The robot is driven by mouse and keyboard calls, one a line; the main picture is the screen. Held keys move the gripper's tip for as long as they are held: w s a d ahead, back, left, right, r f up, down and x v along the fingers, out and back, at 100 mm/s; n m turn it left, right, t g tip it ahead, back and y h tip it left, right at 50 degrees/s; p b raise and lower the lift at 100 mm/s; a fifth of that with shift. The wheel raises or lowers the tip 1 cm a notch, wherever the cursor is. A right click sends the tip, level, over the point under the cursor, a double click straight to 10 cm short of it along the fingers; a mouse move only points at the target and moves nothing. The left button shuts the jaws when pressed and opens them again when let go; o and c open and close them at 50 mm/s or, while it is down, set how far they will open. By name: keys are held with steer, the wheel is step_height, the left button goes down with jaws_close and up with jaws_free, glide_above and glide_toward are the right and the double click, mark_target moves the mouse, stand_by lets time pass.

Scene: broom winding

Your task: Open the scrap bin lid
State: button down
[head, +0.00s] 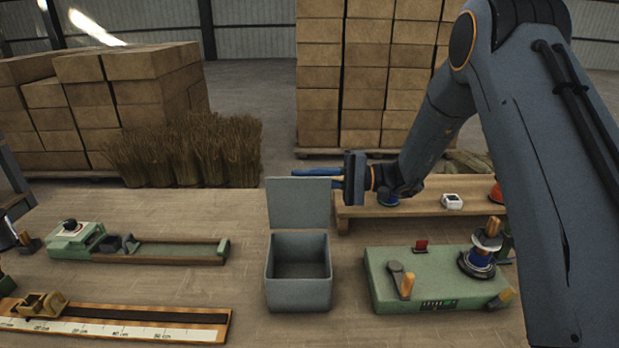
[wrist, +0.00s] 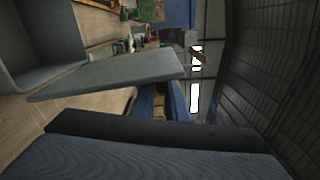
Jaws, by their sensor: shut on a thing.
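The grey scrap bin (head: 298,293) stands on the workbench in the middle of the head view. Its interior is exposed and looks empty. Its flat grey lid (head: 299,205) stands about upright at the bin's back edge. My gripper (head: 305,173) is at the lid's top edge, reaching in from the right, and is shut on the lid; the exact contact is hard to see. In the wrist view the lid (wrist: 110,75) crosses the upper middle as a grey panel, with part of the bin (wrist: 35,40) at upper left.
A green winding machine (head: 430,275) is right of the bin, with a wooden shelf (head: 415,209) behind it. A green fixture (head: 150,248) and a ruler board (head: 130,328) lie left. Bristle bundles (head: 185,150) stand behind the bench. The bench just left of the bin is clear.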

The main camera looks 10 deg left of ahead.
steer(key=shift+r, duration=0.2)
steer(key=c, duration=1.8)
jaws_free()
steer(key=shift+c, duration=0.2)
steer(key=shift+d+f, duration=0.15)
steer(key=shift+d, duration=0.35)
steer(key=w+d+b, duration=0.1)
steer(key=d+b, duration=0.1)
steer(key=d, duration=0.4)
steer(key=shift+d+b, duration=0.4)
steer(key=shift+d, duration=0.1)
